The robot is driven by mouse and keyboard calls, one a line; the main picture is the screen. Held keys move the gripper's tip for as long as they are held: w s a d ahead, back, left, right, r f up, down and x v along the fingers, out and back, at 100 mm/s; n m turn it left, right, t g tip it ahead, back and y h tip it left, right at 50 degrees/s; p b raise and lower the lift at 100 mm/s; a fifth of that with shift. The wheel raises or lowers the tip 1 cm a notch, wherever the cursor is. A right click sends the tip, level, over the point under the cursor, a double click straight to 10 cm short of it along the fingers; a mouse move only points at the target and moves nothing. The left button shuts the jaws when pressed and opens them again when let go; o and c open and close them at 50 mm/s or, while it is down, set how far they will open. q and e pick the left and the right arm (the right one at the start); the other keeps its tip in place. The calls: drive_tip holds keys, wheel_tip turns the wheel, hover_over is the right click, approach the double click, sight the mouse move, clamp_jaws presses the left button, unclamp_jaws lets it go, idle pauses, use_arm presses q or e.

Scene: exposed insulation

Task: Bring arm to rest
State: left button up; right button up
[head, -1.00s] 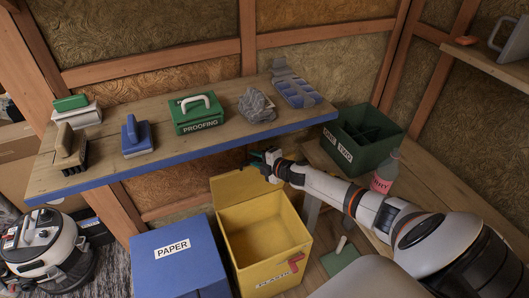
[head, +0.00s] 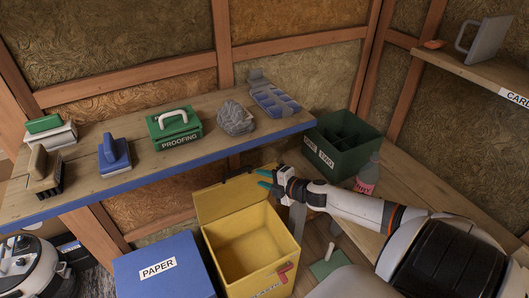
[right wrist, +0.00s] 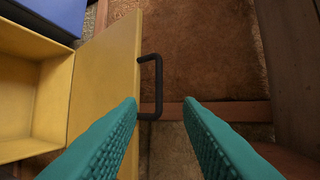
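My right gripper (head: 262,178) is open, with its teal fingers apart and nothing between them in the head view. It is above the back right of the yellow plastic box (head: 292,249). The box's lid (head: 222,197) stands open at the back, with a black handle (head: 239,171) on its edge. In the right wrist view the handle (right wrist: 152,87) lies beyond the open fingertips (right wrist: 160,101), apparently not touching them. My right arm reaches in from the lower right. My left gripper is not in view.
A workbench (head: 85,176) with brushes, a proofing box (head: 174,129) and a blue tray (head: 274,100) is behind. A green divided crate (head: 341,160) and a pink-labelled bottle (head: 367,176) are beside my right arm. The blue paper box (head: 165,272) is left of the yellow box.

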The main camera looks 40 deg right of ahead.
drive_tip(key=shift+f, duration=0.1)
idle(0.3)
drive_tip(key=s+f+m+g+h, duration=0.25)
drive_tip(key=s+f+m, duration=0.35)
drive_tip(key=f, duration=0.7)
drive_tip(key=s+f+m+g+h, duration=0.1)
drive_tip(key=s+f+m+g, duration=0.2)
drive_tip(key=s+f, duration=0.7)
drive_tip(key=s+a+f+m+g, duration=0.3)
drive_tip(key=s+a+f, duration=0.6)
drive_tip(key=s, duration=0.5)
drive_tip(key=s+a+f+m+g, duration=0.4)
drive_tip(key=s+a+f+g, duration=0.1)
drive_tip(key=s+a+f, duration=0.4)
drive_tip(key=s+f+y, duration=0.1)
drive_tip(key=s+f, duration=0.1)
drive_tip(key=s, duration=0.2)
drive_tip(key=shift+s+a, duration=0.35)
drive_tip(key=shift+a, duration=0.05)
drive_tip(key=shift+f, duration=0.1)
